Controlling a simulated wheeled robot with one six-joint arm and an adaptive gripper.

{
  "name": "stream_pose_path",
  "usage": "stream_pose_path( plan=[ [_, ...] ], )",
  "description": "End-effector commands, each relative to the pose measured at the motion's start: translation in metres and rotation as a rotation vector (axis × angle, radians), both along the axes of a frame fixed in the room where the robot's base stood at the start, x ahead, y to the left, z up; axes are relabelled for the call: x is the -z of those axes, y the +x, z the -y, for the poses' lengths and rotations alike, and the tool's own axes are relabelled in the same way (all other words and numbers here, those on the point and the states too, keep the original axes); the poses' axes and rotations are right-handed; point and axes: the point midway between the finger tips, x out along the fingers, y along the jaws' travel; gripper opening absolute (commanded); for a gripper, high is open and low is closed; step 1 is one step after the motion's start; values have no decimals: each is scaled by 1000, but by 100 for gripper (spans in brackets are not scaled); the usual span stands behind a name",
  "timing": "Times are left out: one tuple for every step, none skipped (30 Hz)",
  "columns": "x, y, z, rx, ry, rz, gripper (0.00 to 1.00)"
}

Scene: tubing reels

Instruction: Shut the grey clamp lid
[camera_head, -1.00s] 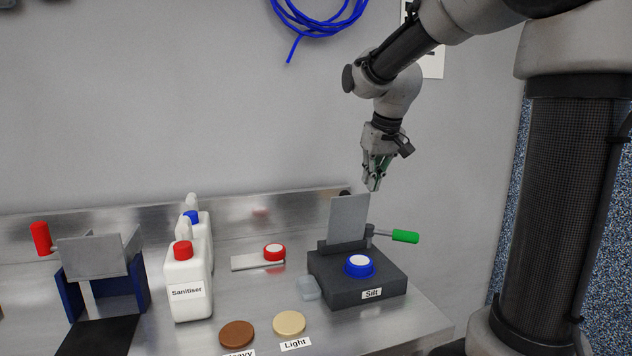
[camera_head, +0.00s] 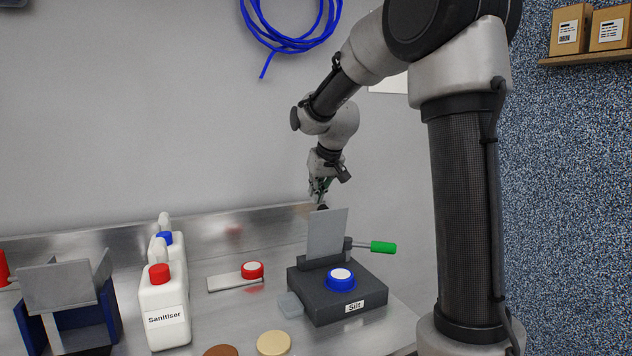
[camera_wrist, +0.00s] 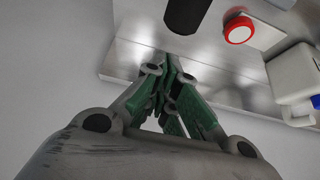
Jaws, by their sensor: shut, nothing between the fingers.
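The grey clamp lid (camera_head: 327,234) stands open, nearly upright, at the back of a dark block (camera_head: 340,302) labelled "Silt". A blue ring with a white centre (camera_head: 341,278) sits on the block in front of it. A green-ended handle (camera_head: 382,247) sticks out to the right of the hinge.
A red button (camera_head: 252,270) on a metal strip lies left of the block. White bottles, one labelled "Sanitiser" (camera_head: 165,312), stand further left. A tan disc (camera_head: 273,343) lies in front. The wall and raised back edge (camera_head: 240,227) are close behind the lid.

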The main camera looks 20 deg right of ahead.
Motion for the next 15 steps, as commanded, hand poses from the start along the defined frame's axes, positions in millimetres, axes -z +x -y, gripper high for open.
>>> stream_pose_path(
  plan=[
    [0,-7,0,0,0,2,0],
    [1,-10,0,0,0,1,0],
    [2,-14,0,0,0,1,0],
    [2,-16,0,0,0,2,0],
    [2,-17,0,0,0,2,0],
    [3,-19,0,0,0,2,0],
    [4,-20,0,0,0,1,0],
    [4,-21,0,0,0,1,0],
    [4,-21,0,0,0,1,0],
    [4,-22,0,0,0,1,0],
    [4,-22,0,0,0,1,0],
    [4,-22,0,0,0,1,0],
    [4,-22,0,0,0,1,0],
    [4,-22,0,0,0,1,0],
    [4,-22,0,0,0,1,0]
  ],
)
